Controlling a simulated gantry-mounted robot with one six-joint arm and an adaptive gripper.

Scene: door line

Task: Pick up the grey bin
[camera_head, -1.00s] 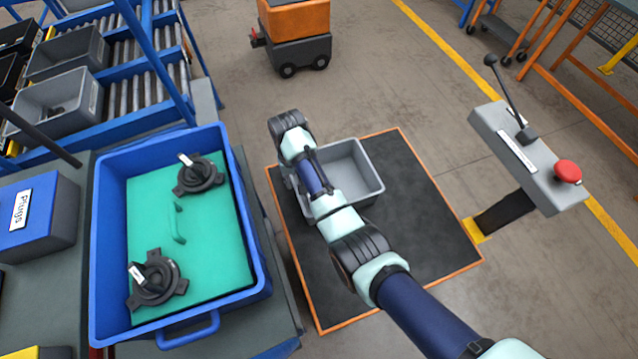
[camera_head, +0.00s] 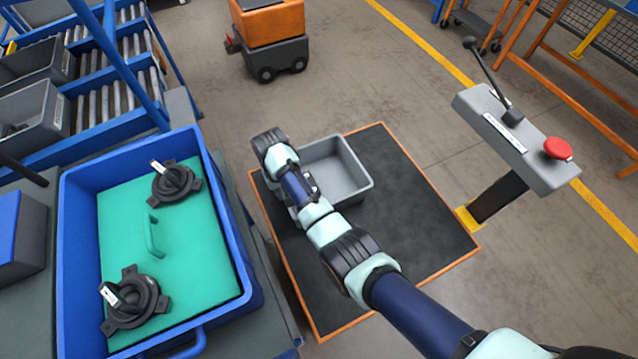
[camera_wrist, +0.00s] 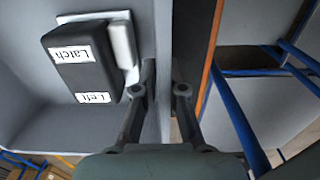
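The grey bin (camera_head: 350,170) sits on the black mat in the head view, open side up. In the wrist view its grey interior (camera_wrist: 35,100) fills the left side, with a dark block (camera_wrist: 80,62) labelled "Latch" and "Left" inside. My gripper (camera_wrist: 163,80) is at the bin's side wall, one finger inside and one outside. In the head view my arm covers the bin's left part and hides the fingertips.
The orange-edged mat (camera_head: 415,215) has free room right of the bin. A blue tray (camera_head: 75,250) with a green insert stands on the bench at left. A control post (camera_head: 515,140) with a red button stands at right. An orange-and-black cart (camera_head: 270,40) is behind.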

